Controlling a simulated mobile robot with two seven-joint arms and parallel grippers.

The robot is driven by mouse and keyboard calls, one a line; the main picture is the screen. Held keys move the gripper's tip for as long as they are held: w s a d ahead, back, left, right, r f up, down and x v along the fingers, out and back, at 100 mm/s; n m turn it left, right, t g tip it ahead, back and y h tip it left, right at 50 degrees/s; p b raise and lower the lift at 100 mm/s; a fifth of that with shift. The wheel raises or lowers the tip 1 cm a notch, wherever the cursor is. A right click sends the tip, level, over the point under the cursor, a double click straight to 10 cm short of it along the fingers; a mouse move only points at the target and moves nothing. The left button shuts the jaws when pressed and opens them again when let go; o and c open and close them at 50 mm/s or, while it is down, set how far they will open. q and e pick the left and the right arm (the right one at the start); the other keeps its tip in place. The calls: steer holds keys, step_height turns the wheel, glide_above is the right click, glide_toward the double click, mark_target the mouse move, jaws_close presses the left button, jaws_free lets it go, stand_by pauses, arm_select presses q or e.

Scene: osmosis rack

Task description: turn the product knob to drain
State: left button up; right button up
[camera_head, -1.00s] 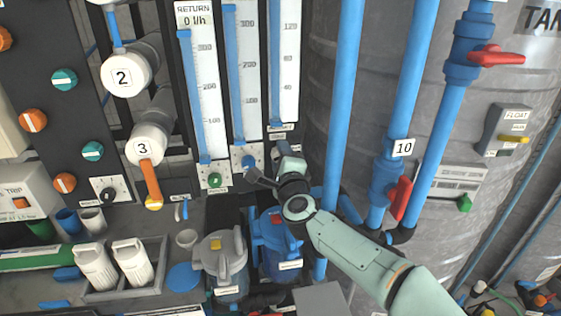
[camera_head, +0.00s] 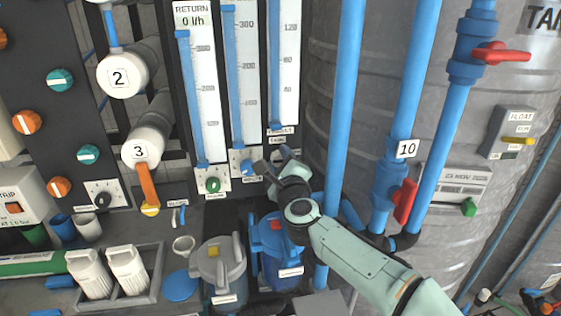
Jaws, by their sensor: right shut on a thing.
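The product knob (camera_head: 277,156) sits on the panel below the rightmost flow meter, largely hidden by my right gripper. My right gripper (camera_head: 272,163) comes in from the lower right and is shut on the knob, one finger on each side. The knob's pointer and the exact finger contact are too small and covered to read. My left gripper is not in view.
A green knob (camera_head: 213,184) and a blue knob (camera_head: 247,167) sit close by on the left under the other meters. Blue vertical pipes (camera_head: 345,100) and a grey tank stand to the right. Filter housings (camera_head: 218,268) stand below.

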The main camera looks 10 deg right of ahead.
steer(key=o, duration=1)
steer(key=shift+d, duration=0.1)
steer(key=shift+o, duration=0.2)
steer(key=shift+s, duration=0.5)
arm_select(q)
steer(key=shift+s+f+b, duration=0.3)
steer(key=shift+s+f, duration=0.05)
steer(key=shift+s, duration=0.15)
arm_select(e)
steer(key=s, duration=1.2)
steer(key=shift+s, duration=0.2)
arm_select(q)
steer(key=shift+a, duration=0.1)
arm_select(e)
steer(key=shift+f, duration=0.1)
